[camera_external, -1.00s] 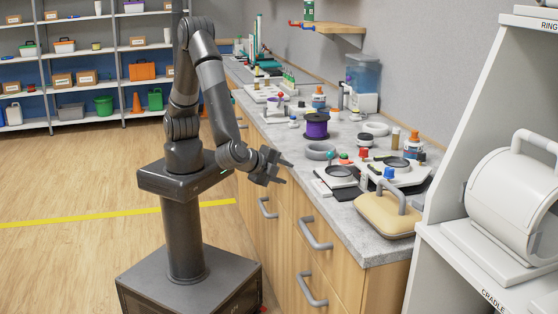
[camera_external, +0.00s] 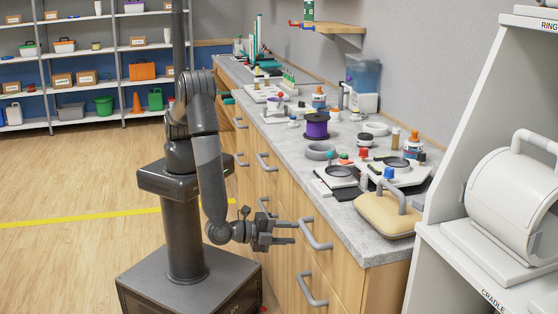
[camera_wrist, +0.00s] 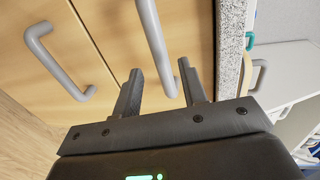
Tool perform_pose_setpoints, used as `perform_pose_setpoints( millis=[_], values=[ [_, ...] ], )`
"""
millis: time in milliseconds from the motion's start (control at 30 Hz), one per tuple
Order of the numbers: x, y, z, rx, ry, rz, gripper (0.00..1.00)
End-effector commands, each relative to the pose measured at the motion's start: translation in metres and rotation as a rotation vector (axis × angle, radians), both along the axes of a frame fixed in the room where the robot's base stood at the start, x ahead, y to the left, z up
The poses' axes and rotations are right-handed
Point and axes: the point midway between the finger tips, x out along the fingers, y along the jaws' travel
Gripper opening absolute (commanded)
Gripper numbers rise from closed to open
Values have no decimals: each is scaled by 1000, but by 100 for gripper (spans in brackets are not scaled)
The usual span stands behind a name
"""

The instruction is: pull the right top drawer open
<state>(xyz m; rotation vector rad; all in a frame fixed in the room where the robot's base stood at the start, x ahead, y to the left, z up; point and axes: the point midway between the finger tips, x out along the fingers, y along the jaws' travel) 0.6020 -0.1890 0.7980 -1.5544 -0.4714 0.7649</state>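The right top drawer has a light wood front and a grey bar handle (camera_external: 316,234) just under the countertop's near end. Its front looks flush with the cabinet. In the wrist view this handle (camera_wrist: 152,30) runs down between my two fingers. My gripper (camera_external: 294,232) is open and empty, with its fingers pointing right at the handle. In the wrist view my gripper (camera_wrist: 160,66) has one fingertip on each side of the handle, apart from it. I cannot tell how far the handle reaches in between them.
Another drawer handle (camera_external: 312,289) is below, also seen at left in the wrist view (camera_wrist: 55,62). More handles (camera_external: 266,162) run along the cabinet. The grey countertop (camera_external: 345,232) carries a tan case (camera_external: 385,215) and many small items. A white rack (camera_external: 450,270) stands at right.

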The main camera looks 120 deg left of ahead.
Motion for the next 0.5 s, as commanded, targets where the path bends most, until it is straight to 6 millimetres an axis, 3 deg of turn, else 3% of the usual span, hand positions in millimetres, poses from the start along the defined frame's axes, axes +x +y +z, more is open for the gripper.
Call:
perform_pose_setpoints(
  millis=[200, 500],
  values=[
    [28, 29, -8, 0, 0, 3, 39],
    [44, 44, -12, 0, 0, 1, 39]
  ],
)
